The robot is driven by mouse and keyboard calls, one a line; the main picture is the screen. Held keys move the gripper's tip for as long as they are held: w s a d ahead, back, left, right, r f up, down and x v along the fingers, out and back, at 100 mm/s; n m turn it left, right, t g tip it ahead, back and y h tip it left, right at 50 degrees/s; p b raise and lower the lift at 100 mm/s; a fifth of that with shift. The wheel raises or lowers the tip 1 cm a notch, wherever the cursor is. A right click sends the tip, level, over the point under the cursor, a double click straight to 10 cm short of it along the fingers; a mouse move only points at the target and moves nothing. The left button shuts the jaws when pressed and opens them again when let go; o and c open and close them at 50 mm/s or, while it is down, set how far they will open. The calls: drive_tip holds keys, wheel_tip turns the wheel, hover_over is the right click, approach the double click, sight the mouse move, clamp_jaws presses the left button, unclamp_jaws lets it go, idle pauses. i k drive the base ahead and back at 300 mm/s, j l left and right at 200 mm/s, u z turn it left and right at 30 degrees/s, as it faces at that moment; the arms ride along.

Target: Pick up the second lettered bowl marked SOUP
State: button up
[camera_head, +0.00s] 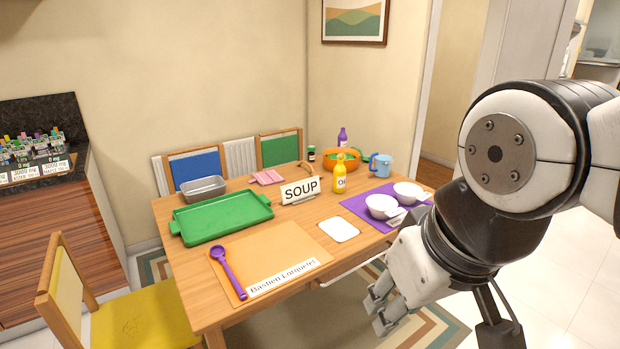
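Two white bowls stand on a purple mat (358,209) at the right of the table: a nearer bowl (381,207) and a farther bowl (407,192). I can read no lettering on either bowl. A white sign reading SOUP (300,191) stands upright at the middle of the table, left of the mat. My gripper (377,311) hangs in front of the table's near right edge, nearer the camera than the bowls and apart from them. Its fingertips look spread with nothing between them. My arm covers the area right of the bowls.
A green tray (222,216), grey pan (203,189), orange placemat (268,262) with purple spoon (228,273), white square (338,229), yellow bottle (339,175), orange bowl (342,163) and blue mug (381,166) occupy the table. A yellow chair (140,317) stands left.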

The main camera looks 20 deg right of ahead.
sight(407, 192)
drive_tip(key=k+l+z, duration=0.1)
drive_tip(key=z, duration=0.75)
drive_tip(key=i+z, duration=0.25)
drive_tip(key=i, duration=0.5)
drive_tip(key=i+u, duration=0.25)
drive_tip(key=i+l+u, duration=0.25)
drive_tip(key=i+u, duration=0.3)
drive_tip(key=u, duration=0.2)
